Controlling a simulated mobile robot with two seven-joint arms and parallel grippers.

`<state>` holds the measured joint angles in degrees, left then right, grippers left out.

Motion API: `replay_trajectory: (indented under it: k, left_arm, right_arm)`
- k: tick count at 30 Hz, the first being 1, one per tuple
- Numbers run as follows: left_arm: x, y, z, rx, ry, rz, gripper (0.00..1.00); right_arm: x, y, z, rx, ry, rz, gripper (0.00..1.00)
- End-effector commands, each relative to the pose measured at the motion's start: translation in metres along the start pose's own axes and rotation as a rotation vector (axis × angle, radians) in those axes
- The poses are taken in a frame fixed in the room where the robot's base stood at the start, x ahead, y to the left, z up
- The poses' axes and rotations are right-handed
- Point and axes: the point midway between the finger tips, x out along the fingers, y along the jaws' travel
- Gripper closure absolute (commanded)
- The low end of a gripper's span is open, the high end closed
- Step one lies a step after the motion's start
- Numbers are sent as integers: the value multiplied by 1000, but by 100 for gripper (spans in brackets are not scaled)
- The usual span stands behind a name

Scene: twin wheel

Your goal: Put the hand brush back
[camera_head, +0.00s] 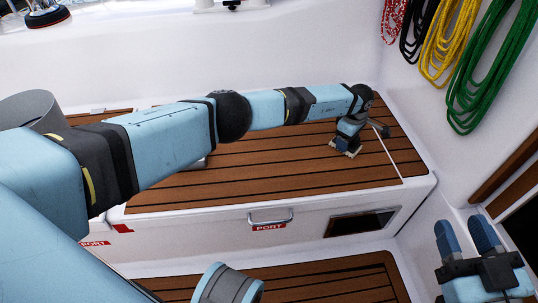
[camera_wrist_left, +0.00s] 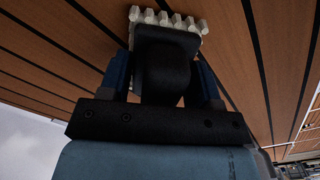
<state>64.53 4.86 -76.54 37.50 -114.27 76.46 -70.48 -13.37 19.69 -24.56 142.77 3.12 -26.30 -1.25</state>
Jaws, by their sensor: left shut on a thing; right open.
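The hand brush (camera_wrist_left: 166,62) has a black body and pale bristles. In the left wrist view its body sits between the blue fingers of my left gripper (camera_head: 351,128), which is shut on it. In the head view the brush (camera_head: 346,149) shows small under the gripper, at the right part of the teak bench top (camera_head: 250,170). Its bristles face the planks; I cannot tell whether they touch. My right gripper (camera_head: 464,230) is open and empty at the lower right, fingers pointing up.
Coiled ropes, red (camera_head: 393,15), black (camera_head: 420,30), yellow (camera_head: 448,45) and green (camera_head: 490,80), hang on the right wall. The bench front has a handle (camera_head: 270,216), a PORT label (camera_head: 269,228) and a dark opening (camera_head: 358,223). The bench top's middle is clear.

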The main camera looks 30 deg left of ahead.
Motion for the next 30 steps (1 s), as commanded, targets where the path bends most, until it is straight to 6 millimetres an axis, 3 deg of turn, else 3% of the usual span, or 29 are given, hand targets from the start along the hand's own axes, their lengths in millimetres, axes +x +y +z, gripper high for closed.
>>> replay_trajectory:
  k: [11, 12, 15, 20, 23, 30]
  left_arm:
    - [7, 0, 0, -1, 0, 0, 66]
    - [6, 0, 0, -1, 0, 1, 33]
    - [6, 0, 0, 0, 0, 0, 13]
    - [6, 0, 0, 0, 0, 0, 13]
    - [6, 0, 0, 0, 0, 0, 0]
    - [4, 0, 0, 0, 0, 0, 0]
  right_arm:
    - [0, 0, -3, 3, 7, 1, 57]
    - [0, 0, -3, 3, 7, 1, 57]
    - [0, 0, -3, 2, 7, 1, 57]
    - [0, 0, -3, 3, 6, 1, 57]
    - [0, 0, -2, 3, 5, 1, 57]
    - [0, 0, -2, 3, 1, 1, 57]
